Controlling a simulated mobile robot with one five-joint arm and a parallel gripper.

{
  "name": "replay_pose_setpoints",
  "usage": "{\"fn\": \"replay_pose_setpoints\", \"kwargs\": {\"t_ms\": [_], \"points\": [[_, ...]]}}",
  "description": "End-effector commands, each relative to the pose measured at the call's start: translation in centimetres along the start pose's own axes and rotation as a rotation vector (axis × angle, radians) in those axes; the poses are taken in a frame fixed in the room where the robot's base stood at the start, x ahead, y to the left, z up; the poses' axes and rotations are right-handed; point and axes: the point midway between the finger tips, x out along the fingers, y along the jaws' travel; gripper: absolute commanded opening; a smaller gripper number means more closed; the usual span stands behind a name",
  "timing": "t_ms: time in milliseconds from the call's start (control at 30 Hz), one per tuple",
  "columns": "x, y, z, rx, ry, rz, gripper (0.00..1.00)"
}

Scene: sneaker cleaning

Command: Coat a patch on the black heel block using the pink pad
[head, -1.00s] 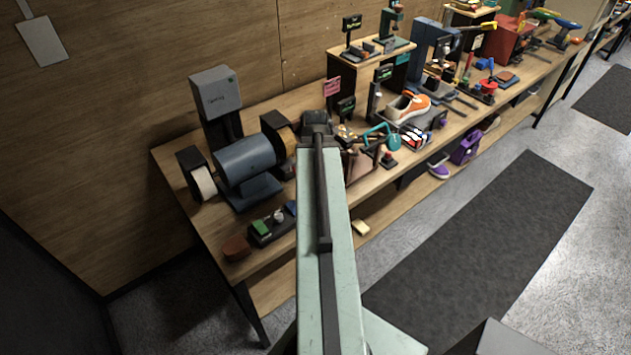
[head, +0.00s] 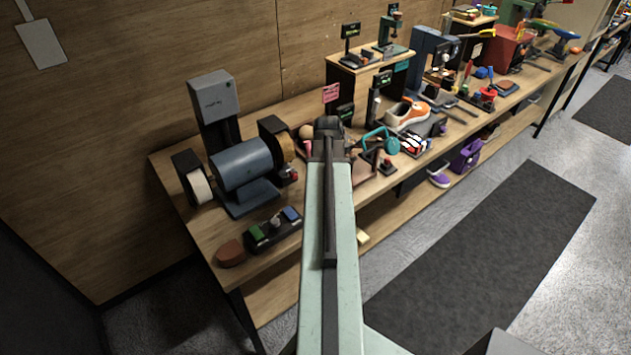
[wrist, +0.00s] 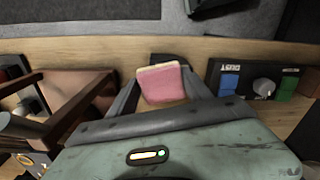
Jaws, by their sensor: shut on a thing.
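The pink pad (wrist: 164,86) is between the two dark fingers of my gripper (wrist: 163,88), near the middle of the wrist view. My gripper is shut on it. A dark piece (wrist: 170,59) shows just beyond the pad's far edge, by the bench edge. It may be the black heel block, but I cannot tell, nor whether the pad touches it. In the head view the end of my arm is over the bench, right of the blue-grey grinder, and hides the pad and whatever is below it.
The dust switch box (wrist: 260,79) with blue and green buttons is right of the pad in the wrist view. A brown frame (wrist: 75,105) stands close on the left. In the head view the grinder (head: 240,165) and an orange-white sneaker (head: 406,113) stand on the bench.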

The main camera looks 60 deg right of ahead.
Motion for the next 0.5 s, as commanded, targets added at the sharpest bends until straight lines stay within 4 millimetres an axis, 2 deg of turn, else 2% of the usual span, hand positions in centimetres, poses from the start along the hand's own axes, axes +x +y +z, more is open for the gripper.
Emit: {"fn": "replay_pose_setpoints", "kwargs": {"t_ms": [267, 300, 500], "points": [[0.0, 1.6, 0.1, 0.004, 0.000, 0.000, 0.26], [0.0, 2.0, 0.7, 0.015, 0.000, 0.000, 0.26], [0.0, 0.8, 0.7, 0.013, 0.000, 0.000, 0.26]]}}
